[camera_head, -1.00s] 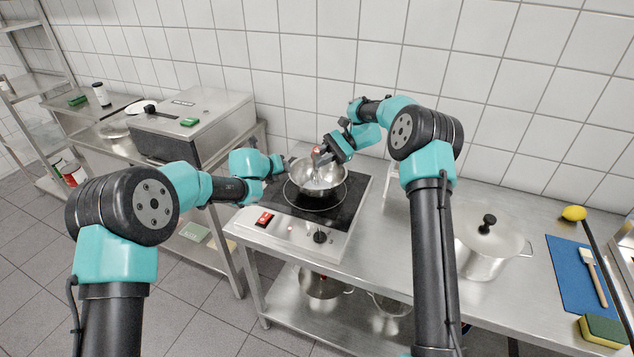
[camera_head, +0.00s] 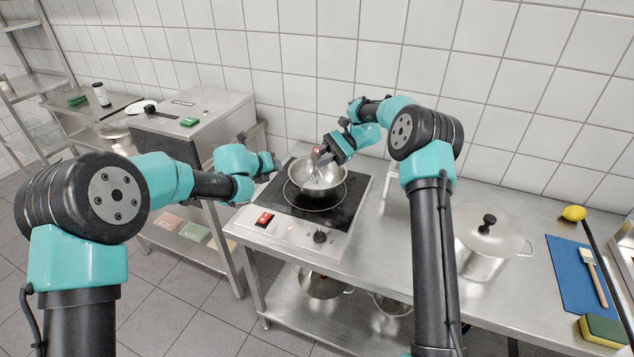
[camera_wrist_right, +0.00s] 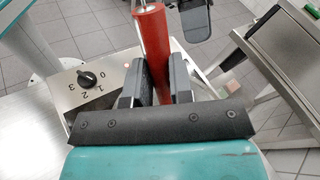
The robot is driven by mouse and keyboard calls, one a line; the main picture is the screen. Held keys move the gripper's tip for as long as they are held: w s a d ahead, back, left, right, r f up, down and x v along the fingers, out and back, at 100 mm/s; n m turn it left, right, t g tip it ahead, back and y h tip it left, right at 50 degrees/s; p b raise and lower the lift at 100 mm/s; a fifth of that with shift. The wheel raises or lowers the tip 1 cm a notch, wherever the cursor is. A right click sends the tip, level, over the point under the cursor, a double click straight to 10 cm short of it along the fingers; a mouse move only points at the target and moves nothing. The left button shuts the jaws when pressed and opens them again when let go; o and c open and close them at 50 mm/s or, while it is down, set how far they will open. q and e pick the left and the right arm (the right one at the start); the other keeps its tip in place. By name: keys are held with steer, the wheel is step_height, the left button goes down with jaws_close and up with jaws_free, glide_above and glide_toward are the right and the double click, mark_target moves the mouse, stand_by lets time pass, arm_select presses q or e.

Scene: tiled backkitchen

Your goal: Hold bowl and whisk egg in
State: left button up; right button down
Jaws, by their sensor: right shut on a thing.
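A shiny metal bowl (camera_head: 318,182) stands upright on the black hob (camera_head: 345,205). My right gripper (camera_head: 324,156) is above the bowl's far side, shut on the red whisk handle (camera_wrist_right: 150,45), which fills the space between the two dark fingers in the right wrist view. The handle's red end also shows in the head view (camera_head: 316,150). The whisk's lower part reaches into the bowl but is too small to make out. My left gripper (camera_head: 276,163) is left of the bowl, apart from its rim; its jaw opening cannot be made out. No egg can be told apart in the bowl.
The hob has a red switch (camera_head: 264,219) and a black knob (camera_head: 320,236) in front. A lidded pot (camera_head: 485,245) stands to the right, beyond my right arm. A blue mat (camera_head: 570,275) with a brush and a sponge (camera_head: 603,331) lie far right.

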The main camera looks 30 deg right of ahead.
arm_select(q)
steer(key=v, duration=1.2)
stand_by(0.5)
arm_select(e)
steer(key=s+a+r, duration=0.1)
steer(key=s+r, duration=0.3)
steer(key=r, duration=0.6)
steer(key=shift+s+a, duration=0.25)
steer(key=shift+a, duration=0.05)
stand_by(0.7)
stand_by(1.0)
step_height(320, 180, up, 5)
stand_by(0.5)
arm_select(q)
steer(key=shift+a, duration=0.1)
stand_by(0.5)
